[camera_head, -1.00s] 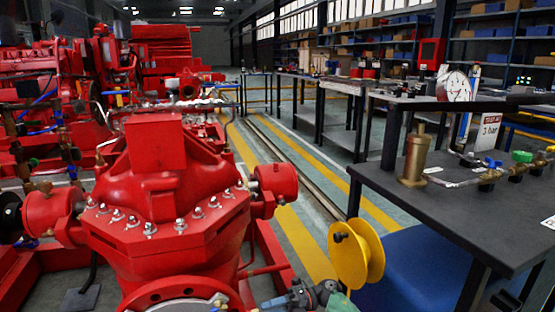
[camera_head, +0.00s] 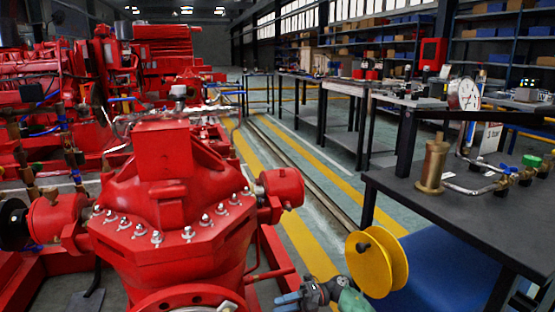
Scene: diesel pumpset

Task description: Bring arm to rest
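The large red pump casing (camera_head: 165,205) fills the left and middle of the head view, with silver nuts along its flange. A dark grey and pale green piece (camera_head: 322,294) shows at the bottom edge, right of the casing.
A yellow reel (camera_head: 377,262) stands beside the black-topped bench (camera_head: 480,212) on the right. The bench carries a brass cylinder (camera_head: 433,167), a pressure gauge (camera_head: 465,94) and a green-handled valve (camera_head: 532,160). A yellow-striped walkway (camera_head: 300,215) is open between pump and benches.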

